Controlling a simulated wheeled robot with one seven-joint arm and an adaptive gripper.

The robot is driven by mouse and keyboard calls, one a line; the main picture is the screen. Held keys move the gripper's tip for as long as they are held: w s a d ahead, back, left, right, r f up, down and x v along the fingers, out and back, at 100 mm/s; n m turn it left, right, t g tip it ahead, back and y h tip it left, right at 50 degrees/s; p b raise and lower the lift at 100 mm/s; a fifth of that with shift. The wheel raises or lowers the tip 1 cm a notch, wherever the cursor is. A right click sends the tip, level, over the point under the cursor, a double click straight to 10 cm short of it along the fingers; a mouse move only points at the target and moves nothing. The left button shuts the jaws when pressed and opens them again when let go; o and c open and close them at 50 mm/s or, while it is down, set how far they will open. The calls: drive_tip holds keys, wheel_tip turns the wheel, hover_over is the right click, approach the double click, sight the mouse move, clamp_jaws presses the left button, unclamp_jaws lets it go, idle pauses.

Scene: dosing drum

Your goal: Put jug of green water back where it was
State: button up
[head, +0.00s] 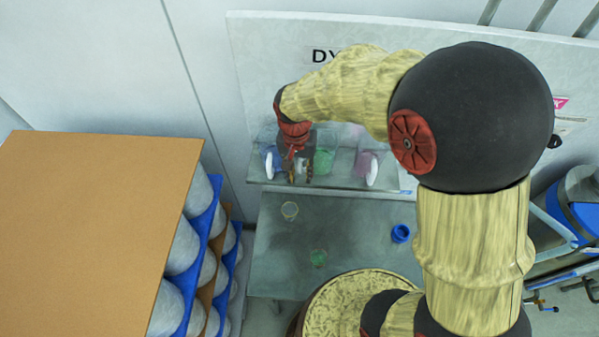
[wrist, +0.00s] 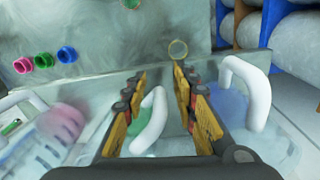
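The jug of green water (head: 323,160) stands on the upper shelf, between a blue jug and a pink jug. In the wrist view its white handle (wrist: 150,122) lies between the two fingers of my gripper (wrist: 160,78), with gaps on both sides. The fingers are apart. Most of the green jug's body is hidden behind my gripper in the wrist view; a little green (wrist: 140,142) shows. In the head view my gripper (head: 301,176) is at the shelf front, just left of the green jug.
The blue jug (wrist: 228,106) with a white handle is close to my right finger. The pink jug (wrist: 62,122) is farther left. Stacked rolls stand at left.

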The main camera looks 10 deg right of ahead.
drive_tip(key=shift+r, duration=0.1)
drive_tip(key=r, duration=0.7)
drive_tip(key=r+b, duration=0.1)
drive_tip(key=r, duration=0.3)
drive_tip(key=shift+w+a, duration=0.1)
drive_tip(key=shift+a, duration=0.15)
drive_tip(key=s+d+r+n+t, duration=0.2)
drive_tip(key=s+d+r, duration=0.2)
drive_tip(key=s, duration=0.4)
drive_tip(key=s+d+r+n+t, duration=0.3)
drive_tip(key=s+r, duration=0.2)
drive_tip(key=s, duration=0.3)
drive_tip(key=shift+s+d+r+t+y, duration=0.25)
drive_tip(key=shift+s+d+t+y, duration=0.05)
drive_tip(key=shift+d, duration=0.05)
